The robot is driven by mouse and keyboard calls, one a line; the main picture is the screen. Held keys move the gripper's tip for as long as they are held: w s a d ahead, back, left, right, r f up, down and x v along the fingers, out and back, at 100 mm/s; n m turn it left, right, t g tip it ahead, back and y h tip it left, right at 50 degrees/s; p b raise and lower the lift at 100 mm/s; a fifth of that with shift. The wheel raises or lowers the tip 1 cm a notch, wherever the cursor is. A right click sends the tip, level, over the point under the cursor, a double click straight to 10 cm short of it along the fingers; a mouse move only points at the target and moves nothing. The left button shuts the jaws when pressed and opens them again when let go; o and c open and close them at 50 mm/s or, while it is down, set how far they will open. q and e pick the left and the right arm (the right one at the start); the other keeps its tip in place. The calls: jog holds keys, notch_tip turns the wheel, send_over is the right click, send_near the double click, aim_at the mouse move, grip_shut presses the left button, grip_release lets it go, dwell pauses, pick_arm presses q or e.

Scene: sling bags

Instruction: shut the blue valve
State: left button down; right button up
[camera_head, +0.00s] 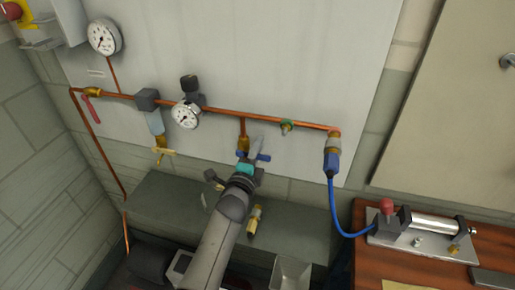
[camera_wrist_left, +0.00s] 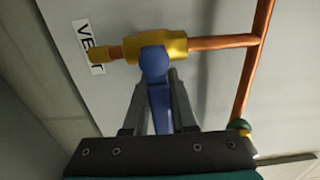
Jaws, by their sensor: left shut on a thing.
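The blue valve has a brass body (camera_wrist_left: 155,48) with a blue lever (camera_wrist_left: 158,98). It sits on a short copper branch below the main pipe. In the head view part of the blue lever (camera_head: 264,157) shows beside the tip of my left gripper (camera_head: 254,155). In the wrist view my left gripper (camera_wrist_left: 157,92) is shut on the lever, with one finger on each side. The lever lies crosswise to the brass body in that view. A label beginning "VE" (camera_wrist_left: 88,45) is partly hidden by the valve end. My right gripper is not in view.
A main copper pipe (camera_head: 215,109) runs across the pale panel with a gauge (camera_head: 186,114) on it. A blue hose (camera_head: 333,205) runs to a device (camera_head: 425,232) on the wooden bench. A grey ledge (camera_head: 180,202) lies below.

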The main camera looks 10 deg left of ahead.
pick_arm(q)
jog(key=c, duration=0.7)
grip_release()
jog(key=s, duration=1.5)
jog(key=shift+s+a, duration=0.15)
jog(key=shift+a, duration=0.1)
